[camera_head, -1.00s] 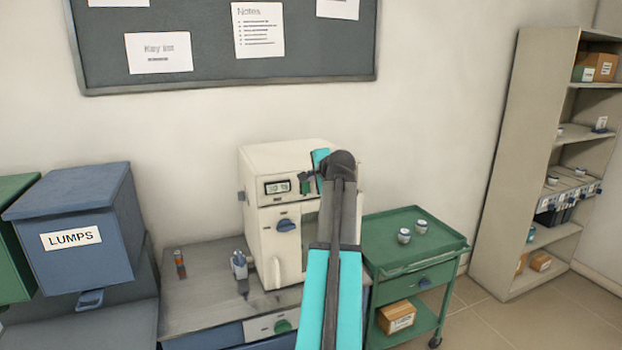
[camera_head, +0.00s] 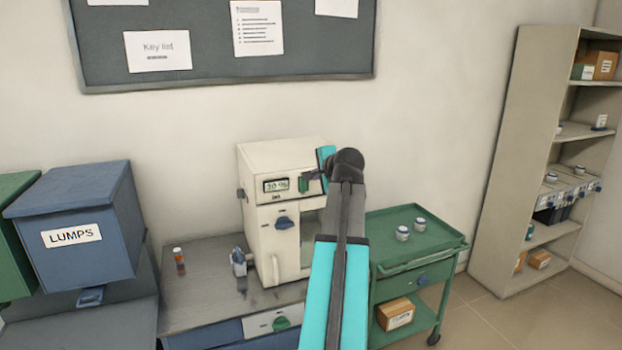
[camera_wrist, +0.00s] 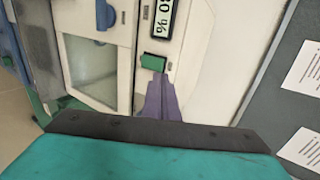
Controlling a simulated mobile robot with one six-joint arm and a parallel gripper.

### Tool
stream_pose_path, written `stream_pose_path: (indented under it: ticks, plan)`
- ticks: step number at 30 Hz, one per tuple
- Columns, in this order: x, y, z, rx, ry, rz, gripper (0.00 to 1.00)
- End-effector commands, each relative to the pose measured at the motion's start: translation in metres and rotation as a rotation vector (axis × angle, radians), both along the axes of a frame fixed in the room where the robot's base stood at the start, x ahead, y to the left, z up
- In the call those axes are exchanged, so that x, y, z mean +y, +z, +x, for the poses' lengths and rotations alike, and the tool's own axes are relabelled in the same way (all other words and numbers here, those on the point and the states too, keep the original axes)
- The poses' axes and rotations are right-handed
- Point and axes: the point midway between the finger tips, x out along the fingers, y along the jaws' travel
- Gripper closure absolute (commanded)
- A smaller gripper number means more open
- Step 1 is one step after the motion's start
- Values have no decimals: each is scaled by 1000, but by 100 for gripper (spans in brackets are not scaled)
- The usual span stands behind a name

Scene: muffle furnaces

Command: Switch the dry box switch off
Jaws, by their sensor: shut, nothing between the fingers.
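The dry box (camera_head: 268,160) is a cream cabinet with a lit display (camera_head: 276,185) reading about 30 %, a blue knob and a windowed door. Its switch is a small green block (camera_head: 303,184) right of the display. The switch also shows in the wrist view (camera_wrist: 153,62), near the display (camera_wrist: 164,20). My gripper (camera_head: 315,175) is in front of the upper right of the dry box. In the wrist view its fingers (camera_wrist: 160,80) are shut and empty, with the tips at the switch's edge. I cannot tell whether they touch it.
The dry box stands on a grey bench (camera_head: 205,285) with small items. A green trolley (camera_head: 415,245) with two small jars is at the right. A blue LUMPS bin (camera_head: 80,215) is at the left. A shelf unit (camera_head: 520,150) stands far right.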

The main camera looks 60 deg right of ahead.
Motion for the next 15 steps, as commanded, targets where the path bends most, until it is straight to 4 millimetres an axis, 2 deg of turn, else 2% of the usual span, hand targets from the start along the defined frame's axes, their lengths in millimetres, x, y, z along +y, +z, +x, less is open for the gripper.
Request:
stream_pose_path:
  ticks: [15]
  plan:
    - [29, 35, -33, 0, 1, -3, 100]
